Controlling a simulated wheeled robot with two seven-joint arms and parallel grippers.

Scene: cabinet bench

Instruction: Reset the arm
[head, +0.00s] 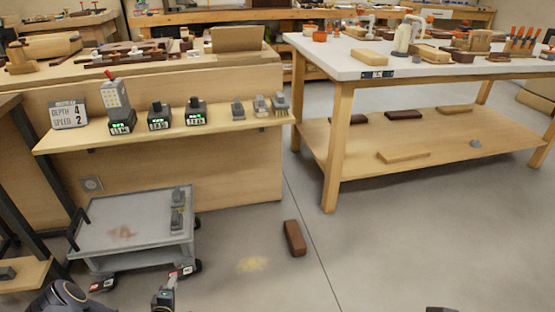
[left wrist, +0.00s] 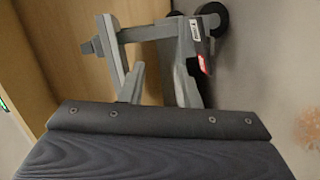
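My left gripper (head: 165,293) shows at the bottom edge of the head view, pointing up, just in front of the grey cart's near right corner. It appears to hold nothing. Its fingers are too small there to tell how far apart they are. My left arm shows as a dark rounded link at bottom left. Only a small dark piece shows at bottom right; my right gripper is out of view.
The low grey cart (head: 135,228) on wheels carries small grey items. Behind it, a wooden shelf (head: 75,138) holds chargers and a sign. A brown block (head: 294,238) lies on the floor. A white-topped workbench (head: 345,68) stands right; the floor at centre and right is mostly clear.

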